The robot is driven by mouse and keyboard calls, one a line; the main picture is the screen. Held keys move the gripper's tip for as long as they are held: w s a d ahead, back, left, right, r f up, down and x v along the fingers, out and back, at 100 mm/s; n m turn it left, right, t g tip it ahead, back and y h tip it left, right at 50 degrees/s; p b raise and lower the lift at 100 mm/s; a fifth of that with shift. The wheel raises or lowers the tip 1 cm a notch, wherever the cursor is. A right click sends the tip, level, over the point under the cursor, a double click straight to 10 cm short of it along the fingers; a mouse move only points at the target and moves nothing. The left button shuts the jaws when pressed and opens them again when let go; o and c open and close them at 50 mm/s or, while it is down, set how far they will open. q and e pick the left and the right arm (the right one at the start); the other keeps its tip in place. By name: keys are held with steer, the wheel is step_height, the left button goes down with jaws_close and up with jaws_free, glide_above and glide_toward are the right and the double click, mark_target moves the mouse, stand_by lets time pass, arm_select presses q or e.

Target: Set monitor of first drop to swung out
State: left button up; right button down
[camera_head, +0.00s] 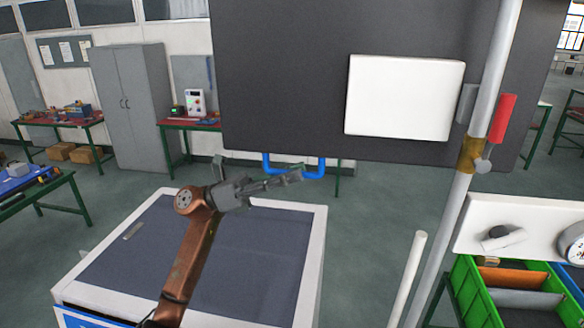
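The monitor (290,80) is a large dark grey panel seen across the upper middle, with a white plate (404,97) on its face. A blue U-shaped handle (318,171) hangs from its lower edge. My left arm comes up over the cabinet, and my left gripper (292,176) reaches right to the handle. Its fingers overlap the handle's bottom bar and hide part of it. Whether they touch or grip the bar is unclear. My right gripper is not in view.
A grey pole (490,90) with a red lever (503,118) and brass clamp stands right of the plate. A white-rimmed cabinet (312,235) lies below my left arm. Green bins (476,300) sit at lower right. Workbenches and a grey locker (130,105) stand behind; open floor lies between.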

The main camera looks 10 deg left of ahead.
arm_select(q)
steer(key=shift+d+r, duration=0.1)
steer(key=shift+d, duration=0.1)
steer(key=shift+c, duration=0.7)
steer(key=c, duration=0.6)
jaws_close()
